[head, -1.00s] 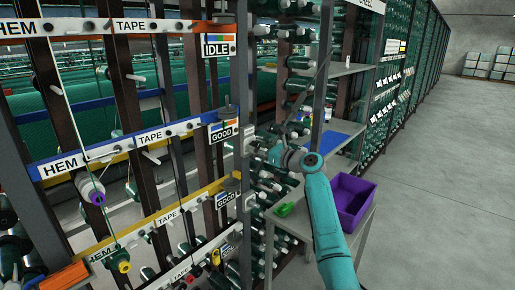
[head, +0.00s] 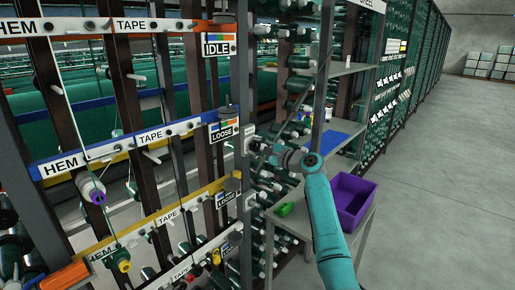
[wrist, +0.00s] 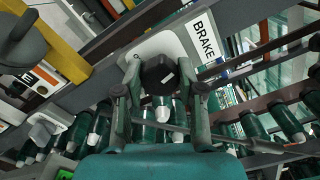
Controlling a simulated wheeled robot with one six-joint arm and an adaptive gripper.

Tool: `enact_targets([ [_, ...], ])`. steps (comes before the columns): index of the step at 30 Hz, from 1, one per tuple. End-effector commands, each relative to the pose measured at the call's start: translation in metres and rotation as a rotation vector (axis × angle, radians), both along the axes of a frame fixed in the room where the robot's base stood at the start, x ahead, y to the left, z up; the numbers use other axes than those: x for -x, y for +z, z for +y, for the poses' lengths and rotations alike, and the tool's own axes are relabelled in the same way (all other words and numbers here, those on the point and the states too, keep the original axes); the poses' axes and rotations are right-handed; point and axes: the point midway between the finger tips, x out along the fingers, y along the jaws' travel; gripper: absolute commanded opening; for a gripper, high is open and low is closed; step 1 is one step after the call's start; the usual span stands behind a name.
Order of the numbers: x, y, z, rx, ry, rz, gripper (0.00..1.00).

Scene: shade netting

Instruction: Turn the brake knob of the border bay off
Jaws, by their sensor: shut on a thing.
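The black brake knob (wrist: 159,72) sits on a pale plate (wrist: 150,45) beside a white BRAKE label (wrist: 207,40) in the wrist view. A small white mark shows on its face. My gripper (wrist: 160,88) has one finger on each side of the knob and is shut on it. In the head view my gripper (head: 262,148) is at the rack's post, and the knob is hidden there. The placards beside the blue rail (head: 224,130) and the yellow rail (head: 227,198) read LOOSE. The top placard (head: 218,44) reads IDLE. No border name is readable.
Green spools (wrist: 255,128) on pegs crowd behind and below the plate. A grey cart holds a purple bin (head: 352,200) and a green item (head: 285,209) close beside my arm. The aisle floor (head: 440,190) at right is clear.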

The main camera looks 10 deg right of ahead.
Motion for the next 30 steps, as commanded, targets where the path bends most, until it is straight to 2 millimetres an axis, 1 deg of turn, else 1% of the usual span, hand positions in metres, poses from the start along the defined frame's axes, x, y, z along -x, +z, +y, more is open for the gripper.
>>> enact_targets([
  [30,0.0002,-0.0049,0.0008,0.779,0.002,-0.565,0.03],
])
